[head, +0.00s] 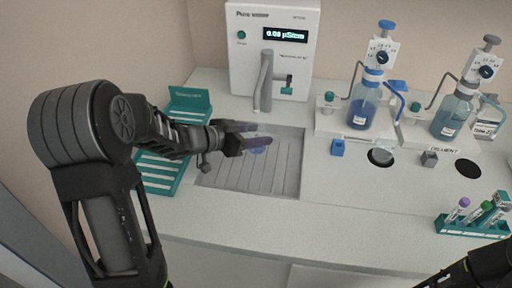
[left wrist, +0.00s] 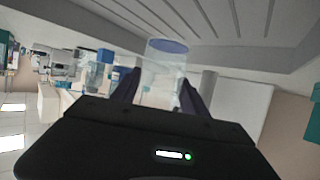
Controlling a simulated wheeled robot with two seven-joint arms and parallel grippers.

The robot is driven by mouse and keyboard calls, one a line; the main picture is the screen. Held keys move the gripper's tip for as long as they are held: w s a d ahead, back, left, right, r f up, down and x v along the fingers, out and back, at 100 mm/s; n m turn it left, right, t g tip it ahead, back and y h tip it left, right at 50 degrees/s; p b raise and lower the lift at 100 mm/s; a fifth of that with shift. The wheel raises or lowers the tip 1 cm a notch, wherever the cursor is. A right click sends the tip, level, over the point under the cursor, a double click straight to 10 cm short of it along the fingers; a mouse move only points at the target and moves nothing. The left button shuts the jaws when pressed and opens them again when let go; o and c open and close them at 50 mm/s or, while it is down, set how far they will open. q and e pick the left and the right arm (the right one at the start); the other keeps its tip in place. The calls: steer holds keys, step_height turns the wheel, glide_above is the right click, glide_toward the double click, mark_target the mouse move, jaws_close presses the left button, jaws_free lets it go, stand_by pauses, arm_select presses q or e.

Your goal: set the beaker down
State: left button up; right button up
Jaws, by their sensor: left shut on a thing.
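A clear beaker (head: 258,146) with a blue tint is between the fingers of my left gripper (head: 246,142), which is shut on it. In the head view the fingers hide much of it. The left wrist view shows the clear beaker (left wrist: 163,72) between the two dark fingers (left wrist: 158,92), with a blue oval at its far end. The beaker is over the grey ribbed drain tray (head: 235,178), below the tap (head: 264,85). I cannot tell whether its base touches the tray. My right gripper is out of view; only a dark part of that arm shows at bottom right.
A white water unit (head: 275,30) stands behind the tray. A teal rack (head: 160,172) is close on the left. Two bottle dispensers, one with a blue-capped bottle (head: 364,102), stand right. A tube rack (head: 474,224) is at front right. The counter front (head: 330,228) is clear.

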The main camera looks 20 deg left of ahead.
arm_select(q)
steer(key=shift+f+b, duration=0.35)
steer(key=shift+f, duration=1.6)
steer(key=shift+r, duration=0.1)
steer(key=o, duration=1.5)
steer(key=shift+c, duration=0.2)
steer(key=shift+s+a+r, duration=0.2)
steer(key=shift+s, duration=0.1)
steer(key=v, duration=0.6)
steer(key=shift+s+a+p, duration=0.15)
steer(key=shift+s+p, duration=0.15)
steer(key=shift+p, duration=0.05)
